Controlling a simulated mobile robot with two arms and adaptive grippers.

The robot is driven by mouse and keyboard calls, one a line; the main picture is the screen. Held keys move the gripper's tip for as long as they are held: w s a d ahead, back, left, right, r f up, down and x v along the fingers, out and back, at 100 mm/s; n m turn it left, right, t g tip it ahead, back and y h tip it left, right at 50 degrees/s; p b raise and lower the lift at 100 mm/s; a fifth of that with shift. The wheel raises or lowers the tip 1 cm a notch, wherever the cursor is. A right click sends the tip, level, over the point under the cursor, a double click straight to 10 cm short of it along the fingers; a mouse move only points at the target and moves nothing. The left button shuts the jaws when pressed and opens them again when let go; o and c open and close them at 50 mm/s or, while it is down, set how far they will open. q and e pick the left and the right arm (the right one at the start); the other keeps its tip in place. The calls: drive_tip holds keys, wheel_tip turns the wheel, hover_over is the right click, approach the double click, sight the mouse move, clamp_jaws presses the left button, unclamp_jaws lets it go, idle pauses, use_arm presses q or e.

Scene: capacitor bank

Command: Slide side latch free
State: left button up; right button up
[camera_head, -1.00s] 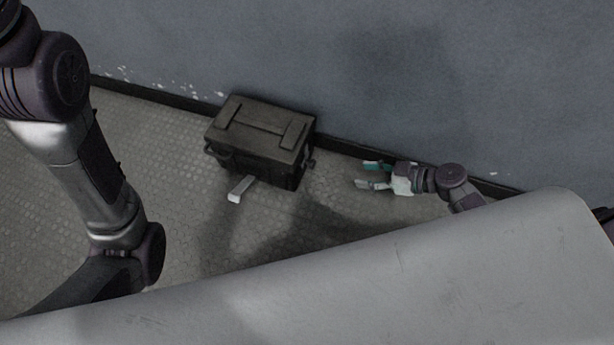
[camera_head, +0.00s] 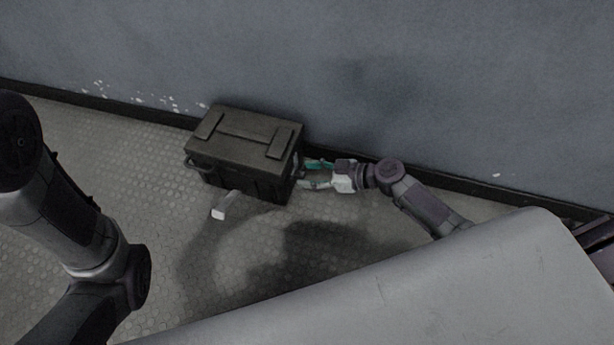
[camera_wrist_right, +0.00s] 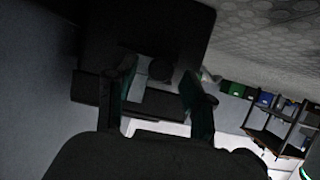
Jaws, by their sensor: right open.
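A dark olive box (camera_head: 245,137) with a lid stands on the floor against the wall. A light grey lever-like piece (camera_head: 226,204) sticks out from its front, low down. My right gripper (camera_head: 312,174) is at the box's right side, its open fingers pointing at a small side fitting that I take for the side latch. In the right wrist view the fitting (camera_wrist_right: 160,70) shows on the dark box side, between the two fingers (camera_wrist_right: 157,100). I cannot tell whether the fingers touch it. My left arm shows at the left, but its gripper is out of view.
The grey wall (camera_head: 400,90) with a dark skirting runs behind the box. The right wrist view shows a shelf rack (camera_wrist_right: 280,125) with coloured bins in the background.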

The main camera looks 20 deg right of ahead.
drive_tip(key=shift+w+a+f, duration=0.25)
drive_tip(key=shift+w+a, duration=0.05)
drive_tip(key=shift+a, duration=0.2)
clamp_jaws()
